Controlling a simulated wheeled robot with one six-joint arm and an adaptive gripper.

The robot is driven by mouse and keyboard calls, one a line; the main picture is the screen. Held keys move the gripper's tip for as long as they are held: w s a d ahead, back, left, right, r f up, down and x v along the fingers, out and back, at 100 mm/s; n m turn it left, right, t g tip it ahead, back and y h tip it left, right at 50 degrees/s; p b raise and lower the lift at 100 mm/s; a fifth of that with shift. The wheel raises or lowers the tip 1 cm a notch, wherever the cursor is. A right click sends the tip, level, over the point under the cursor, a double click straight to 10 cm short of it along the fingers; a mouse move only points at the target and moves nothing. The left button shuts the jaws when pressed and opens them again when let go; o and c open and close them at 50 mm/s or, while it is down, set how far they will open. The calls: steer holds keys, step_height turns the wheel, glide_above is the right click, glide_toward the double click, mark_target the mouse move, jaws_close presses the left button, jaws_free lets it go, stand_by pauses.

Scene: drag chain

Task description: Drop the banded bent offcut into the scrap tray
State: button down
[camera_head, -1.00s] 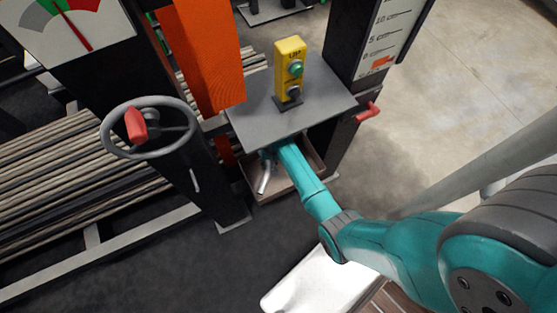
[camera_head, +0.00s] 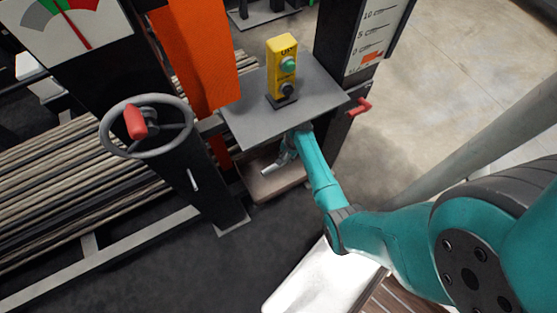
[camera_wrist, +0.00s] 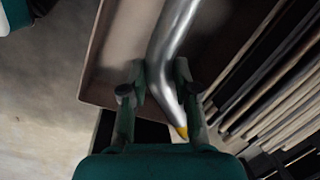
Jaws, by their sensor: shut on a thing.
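The bent offcut (camera_wrist: 160,52) is a shiny silver tube with a yellow band (camera_wrist: 182,132) near one end. My gripper (camera_wrist: 160,80) is shut on it near the bend. In the head view the offcut (camera_head: 271,170) sticks out to the left of my gripper (camera_head: 287,155), which is partly hidden by my arm. The brown scrap tray (camera_head: 262,192) lies below, under the grey shelf. In the wrist view the offcut crosses in front of the tray (camera_wrist: 98,62); the height between them is hard to tell.
The grey shelf (camera_head: 245,122) with a yellow button box (camera_head: 283,62) hangs over the tray. A black post with a handwheel (camera_head: 108,135) stands left, another post (camera_head: 340,100) with a red handle right. Long bars (camera_head: 70,170) lie at left.

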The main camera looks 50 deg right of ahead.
steer(key=shift+f, duration=0.75)
steer(key=c, duration=0.8)
jaws_free()
steer(key=shift+r, duration=0.1)
steer(key=r, duration=0.4)
steer(key=d+r, duration=0.1)
steer(key=r, duration=0.2)
steer(key=s+d+r, duration=0.1)
steer(key=r, duration=0.3)
steer(key=shift+r, duration=0.3)
